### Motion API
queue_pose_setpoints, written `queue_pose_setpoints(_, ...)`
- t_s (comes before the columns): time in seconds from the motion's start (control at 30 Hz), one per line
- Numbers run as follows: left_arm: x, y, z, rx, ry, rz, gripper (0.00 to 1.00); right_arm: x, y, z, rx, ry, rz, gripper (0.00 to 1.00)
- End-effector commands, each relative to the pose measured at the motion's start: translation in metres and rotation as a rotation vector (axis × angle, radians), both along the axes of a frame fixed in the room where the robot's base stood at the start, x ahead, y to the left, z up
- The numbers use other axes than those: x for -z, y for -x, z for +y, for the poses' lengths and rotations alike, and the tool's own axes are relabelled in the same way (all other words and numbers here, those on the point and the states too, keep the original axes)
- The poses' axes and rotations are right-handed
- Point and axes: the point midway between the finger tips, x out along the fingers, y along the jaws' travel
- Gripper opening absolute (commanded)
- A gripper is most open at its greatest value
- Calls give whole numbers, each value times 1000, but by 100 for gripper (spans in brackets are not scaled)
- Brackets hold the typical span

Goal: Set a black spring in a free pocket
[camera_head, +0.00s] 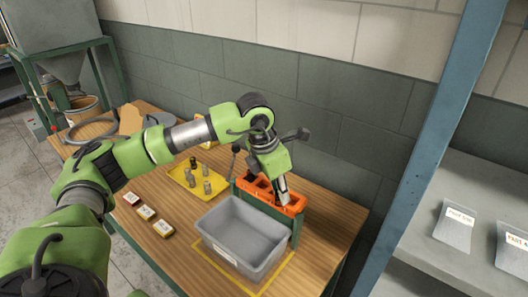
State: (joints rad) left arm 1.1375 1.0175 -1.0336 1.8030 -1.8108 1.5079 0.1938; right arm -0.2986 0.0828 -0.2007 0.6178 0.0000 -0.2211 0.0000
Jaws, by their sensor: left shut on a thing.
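My left gripper (281,188) reaches down over the orange block with pockets (291,208), at its right half. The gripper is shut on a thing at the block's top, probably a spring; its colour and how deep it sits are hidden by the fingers. At least one pocket in the block's left part looks open and dark. A yellow tray (181,181) to the left holds several small upright springs, grey ones (207,187) and one darker, blackish one (193,162). My right gripper is out of view.
A grey bin (240,236) stands in front of the orange block, inside yellow tape lines. Several small labelled boxes (146,212) lie at the left on the wooden table (185,240). The wall is close behind; a blue post (425,130) and shelf stand right.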

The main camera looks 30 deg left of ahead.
Motion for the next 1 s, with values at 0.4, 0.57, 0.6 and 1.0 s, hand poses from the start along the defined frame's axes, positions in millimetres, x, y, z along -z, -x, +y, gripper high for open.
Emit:
queue_pose_setpoints(0.4, -25, -45, 54, -954, -2, -1, 0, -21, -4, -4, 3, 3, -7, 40)
queue_pose_setpoints(0.57, -33, -57, 76, -1290, -1, 0, 0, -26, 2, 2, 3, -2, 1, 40)
queue_pose_setpoints(0.6, -35, -60, 80, -1355, -1, -1, 0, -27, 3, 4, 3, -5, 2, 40)
queue_pose_setpoints(1.0, -32, -65, 95, -1566, -1, 0, 0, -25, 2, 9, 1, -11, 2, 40)
